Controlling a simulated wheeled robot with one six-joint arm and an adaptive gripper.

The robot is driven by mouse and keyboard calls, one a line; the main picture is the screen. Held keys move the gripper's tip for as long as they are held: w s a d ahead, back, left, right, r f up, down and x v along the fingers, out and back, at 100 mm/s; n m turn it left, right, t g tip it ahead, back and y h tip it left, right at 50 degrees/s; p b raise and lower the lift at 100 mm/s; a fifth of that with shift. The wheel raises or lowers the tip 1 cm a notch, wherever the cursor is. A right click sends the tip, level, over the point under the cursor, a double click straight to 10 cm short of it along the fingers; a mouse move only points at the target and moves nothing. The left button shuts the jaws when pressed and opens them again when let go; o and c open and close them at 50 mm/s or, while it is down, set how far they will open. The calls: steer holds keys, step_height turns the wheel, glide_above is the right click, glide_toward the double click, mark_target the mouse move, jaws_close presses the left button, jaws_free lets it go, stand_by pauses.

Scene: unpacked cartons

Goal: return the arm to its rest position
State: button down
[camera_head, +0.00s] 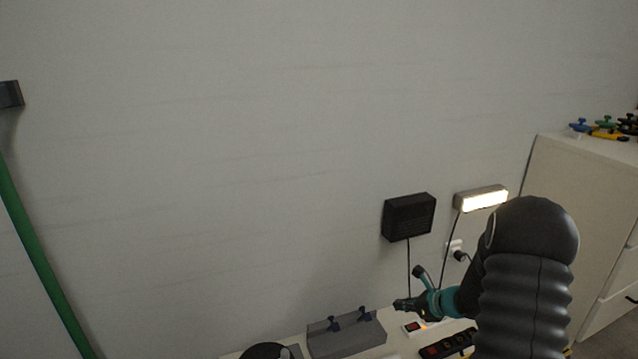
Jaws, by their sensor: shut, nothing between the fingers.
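My arm (525,290) rises at the lower right as a dark ribbed link with a rounded elbow. From behind the elbow, a black and teal end part reaches to the left. My gripper (401,305) is the dark tip at its left end, small in the picture. It is shut with nothing in it, in front of the wall and above the worktop as seen here. Part of the forearm is hidden behind the elbow.
A white worktop (398,343) holds a grey block with blue knobs (347,337) and a power strip (445,345). A black box (409,217) and a lit lamp (482,199) hang on the wall. A white cabinet (580,200) bears clamps. A green pole (36,250) stands left.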

steer(key=s+a+f+n+g, duration=0.2)
steer(key=s+a+n+g, duration=0.1)
steer(key=s+n, duration=0.3)
steer(key=s+a+r+n+h+p, duration=0.1)
steer(key=s+a+r+n+h, duration=0.1)
steer(key=s+r+n, duration=0.5)
steer(key=s+a+r+n+h+p, duration=0.2)
steer(key=s+a+r+n, duration=0.2)
steer(key=s+r+n, duration=0.3)
steer(key=s+a+r+n+h+p, duration=0.1)
steer(key=s+a+r+n, duration=0.3)
steer(key=s+r, duration=1.1)
step_height(320, 180, up, 4)
steer(key=n+h, duration=0.1)
steer(key=n, duration=0.2)
steer(key=shift+n+t, duration=0.3)
steer(key=shift+n, duration=0.1)
steer(key=shift+s, duration=0.15)
